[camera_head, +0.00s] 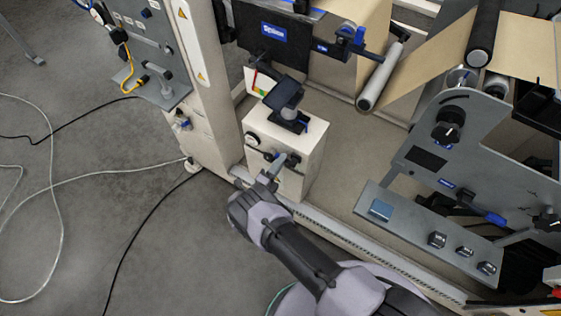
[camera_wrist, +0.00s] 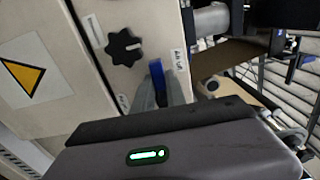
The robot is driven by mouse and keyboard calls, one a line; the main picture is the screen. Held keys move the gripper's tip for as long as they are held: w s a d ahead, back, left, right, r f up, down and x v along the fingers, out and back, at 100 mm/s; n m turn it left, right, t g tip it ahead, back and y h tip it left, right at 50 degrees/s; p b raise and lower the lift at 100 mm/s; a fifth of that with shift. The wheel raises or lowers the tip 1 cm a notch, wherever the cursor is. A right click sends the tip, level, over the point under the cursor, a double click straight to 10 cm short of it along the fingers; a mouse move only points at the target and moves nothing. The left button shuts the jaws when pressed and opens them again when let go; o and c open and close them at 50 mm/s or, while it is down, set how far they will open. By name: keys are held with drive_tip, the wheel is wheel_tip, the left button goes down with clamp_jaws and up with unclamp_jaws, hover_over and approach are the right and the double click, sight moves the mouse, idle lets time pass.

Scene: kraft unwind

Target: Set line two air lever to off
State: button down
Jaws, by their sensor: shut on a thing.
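My gripper (camera_head: 272,172) reaches the front of a small beige cabinet (camera_head: 308,148). In the wrist view my gripper (camera_wrist: 160,92) is shut on a blue lever (camera_wrist: 157,72), with a grey finger on each side of it. The lever's lower part is hidden by the fingers and the gripper body. A white label (camera_wrist: 179,60) with small dark print sits right of the lever, and a second label (camera_wrist: 123,103) sits to its left. I cannot read either label surely.
A black knob (camera_wrist: 124,47) is left of the lever on the same panel. A yellow warning triangle (camera_wrist: 24,75) marks the neighbouring face. A dark tablet-like device (camera_head: 284,95) stands on the cabinet. A grey control panel (camera_head: 428,228) is to the right. Cables (camera_head: 93,170) lie on the floor at left.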

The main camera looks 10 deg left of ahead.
drive_tip(key=c, duration=1.4)
unclamp_jaws()
drive_tip(key=shift+o, duration=0.2)
drive_tip(key=shift+s, duration=0.1)
drive_tip(key=p+v, duration=0.2)
drive_tip(key=v, duration=1.5)
drive_tip(key=shift+p, duration=0.4)
